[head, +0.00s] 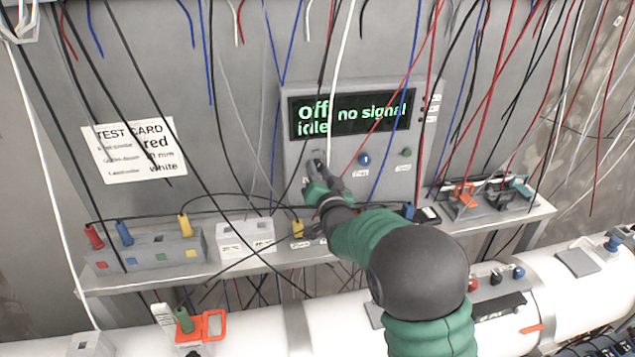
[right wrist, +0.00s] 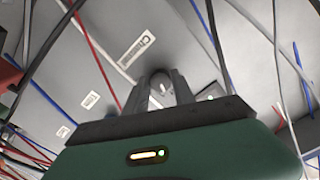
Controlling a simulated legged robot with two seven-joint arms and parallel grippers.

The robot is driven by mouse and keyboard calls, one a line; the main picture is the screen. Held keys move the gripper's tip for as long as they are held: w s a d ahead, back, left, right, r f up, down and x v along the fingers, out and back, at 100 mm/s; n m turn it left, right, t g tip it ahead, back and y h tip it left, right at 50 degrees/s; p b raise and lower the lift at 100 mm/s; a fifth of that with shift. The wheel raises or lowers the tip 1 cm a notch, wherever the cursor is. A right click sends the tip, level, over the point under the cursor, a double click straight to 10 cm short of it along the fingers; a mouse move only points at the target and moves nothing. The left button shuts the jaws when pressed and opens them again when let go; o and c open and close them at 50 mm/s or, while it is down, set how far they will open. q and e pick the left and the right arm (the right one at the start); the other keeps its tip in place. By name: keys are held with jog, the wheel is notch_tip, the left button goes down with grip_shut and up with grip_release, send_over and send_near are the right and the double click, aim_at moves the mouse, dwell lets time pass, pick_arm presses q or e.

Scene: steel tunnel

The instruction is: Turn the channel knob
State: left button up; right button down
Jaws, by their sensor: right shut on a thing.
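The grey instrument box (head: 340,150) is mounted on the wall panel, and its dark display (head: 350,112) reads "off", "idle" and "no signal" in green. My right gripper (head: 318,165) is at the lower left of the box front, shut on a knob there. In the right wrist view the two fingers of the gripper (right wrist: 162,88) stand on either side of the dark grey round knob (right wrist: 161,82), which has a light mark. My left gripper is not in view.
A blue knob (head: 364,159) and a green button (head: 406,152) sit right of the gripper on the box. Many loose cables hang in front of the panel. A narrow shelf (head: 140,275) below carries a socket block (head: 145,255). A test card (head: 134,150) hangs at left.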

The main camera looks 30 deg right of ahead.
jog(key=shift+d+f+m+b, duration=0.1)
jog(key=shift+f+m+b, duration=0.1)
jog(key=shift+m+b, duration=3.25)
jog(key=shift+f+m+b, duration=0.2)
jog(key=shift+m+b, duration=2.45)
jog(key=shift+b, duration=1.5)
jog(key=c, duration=1.5)
grip_release()
jog(key=o, duration=0.4)
jog(key=shift+s+r, duration=0.15)
jog(key=shift+s, duration=0.15)
jog(key=shift+o, duration=0.2)
jog(key=shift+d+r, duration=0.1)
jog(key=shift+d, duration=0.05)
